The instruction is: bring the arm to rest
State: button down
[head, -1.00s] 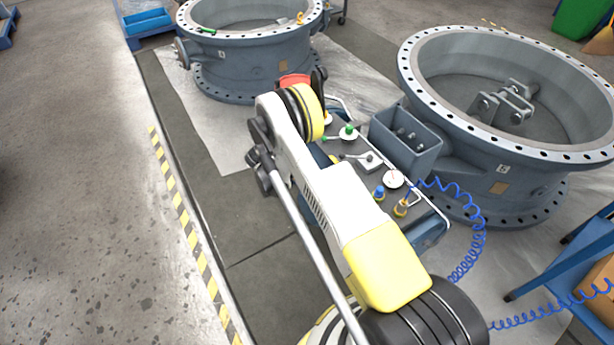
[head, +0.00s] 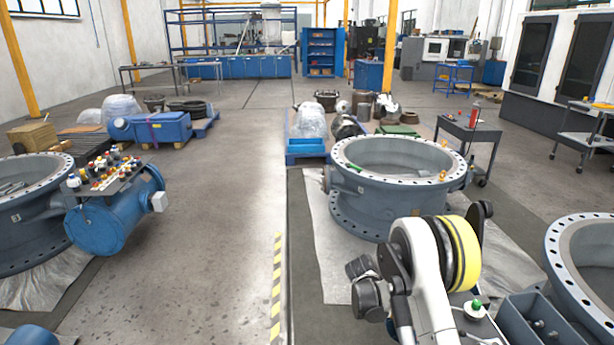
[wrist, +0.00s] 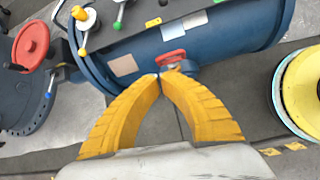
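My arm (head: 425,270) reaches up from the lower right of the head view, with a white link, black joints and a yellow ring. Its gripper is hidden in the head view. In the wrist view my gripper (wrist: 160,76) has two ribbed yellow fingers whose tips meet, with nothing visible held between them. Beyond the tips is a blue cylindrical tank (wrist: 215,42) with a small red part (wrist: 171,57) on its lower side. The tips overlap the area by the red part in the picture; I cannot tell whether they touch it.
A red handwheel (wrist: 31,40) and levers with yellow (wrist: 79,13) and green ends show around the tank. A large grey valve body (head: 395,190) stands behind my arm, another (head: 575,270) at right. A control-topped blue tank (head: 110,225) stands left. The middle aisle (head: 225,200) is clear.

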jog(key=s+a+r+m+t+y, duration=0.1)
jog(key=s+a+r+m, duration=0.15)
jog(key=r, duration=0.65)
jog(key=s+a+r+m+t+y, duration=0.1)
jog(key=s+a+r+m+y, duration=0.2)
jog(key=r, duration=0.5)
jog(key=s+a+r+m+t, duration=0.1)
jog(key=s+r+m, duration=0.1)
jog(key=s+r, duration=0.5)
jog(key=s+a+r+m+t+y, duration=0.1)
jog(key=s+a+r+m, duration=0.1)
jog(key=s, duration=0.3)
jog(key=s+a+r+m+t+y, duration=0.1)
jog(key=s+a+r+m, duration=0.1)
jog(key=s+m, duration=0.2)
jog(key=s+a+r+m+t+y, duration=0.1)
jog(key=s+a+r+m, duration=0.1)
jog(key=s, duration=0.6)
jog(key=shift+s+r+m, duration=0.2)
jog(key=shift+r+m, duration=0.1)
jog(key=shift+m, duration=0.35)
